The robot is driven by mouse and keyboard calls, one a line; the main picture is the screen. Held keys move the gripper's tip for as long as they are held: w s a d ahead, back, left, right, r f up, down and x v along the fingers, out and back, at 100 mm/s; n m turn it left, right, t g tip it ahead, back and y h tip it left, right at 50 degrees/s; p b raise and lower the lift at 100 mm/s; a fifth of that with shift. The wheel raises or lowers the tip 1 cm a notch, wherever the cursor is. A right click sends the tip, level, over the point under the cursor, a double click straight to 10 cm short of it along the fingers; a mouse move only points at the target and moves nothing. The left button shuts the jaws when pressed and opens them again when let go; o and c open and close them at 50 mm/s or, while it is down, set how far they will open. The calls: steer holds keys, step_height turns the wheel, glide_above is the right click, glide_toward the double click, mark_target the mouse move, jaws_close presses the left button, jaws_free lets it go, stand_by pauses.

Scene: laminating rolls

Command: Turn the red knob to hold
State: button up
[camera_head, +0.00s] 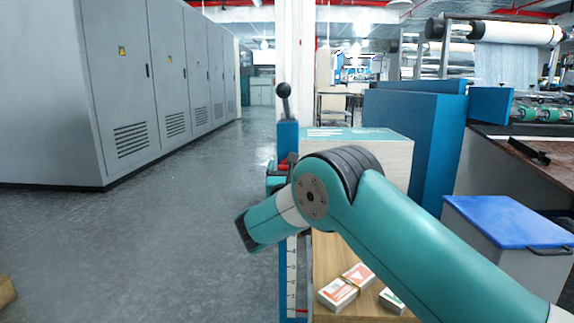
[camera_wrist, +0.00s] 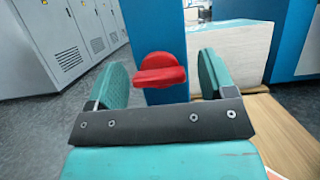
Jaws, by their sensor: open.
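The red knob (camera_wrist: 160,71) shows in the wrist view on the face of a blue post (camera_wrist: 154,22). My gripper (camera_wrist: 161,76) is open, with one green finger to the left of the knob and one to the right. The knob appears between the fingers, with a visible gap on each side. In the head view, a small red part (camera_head: 284,167) shows at the blue post (camera_head: 288,137), mostly hidden behind my arm. The post has a black ball-topped lever above and a numbered scale below. No hold marking can be read.
A wooden surface (camera_head: 330,255) beside the post carries banded card packs (camera_head: 346,287) and a large pale box (camera_head: 395,155). A grey bin with a blue lid (camera_head: 508,220) stands at right. Grey cabinets (camera_head: 125,85) line the left; the floor between is clear.

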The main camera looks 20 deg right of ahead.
steer(key=shift+w+r, duration=0.1)
steer(key=c, duration=0.9)
steer(key=shift+c, duration=0.2)
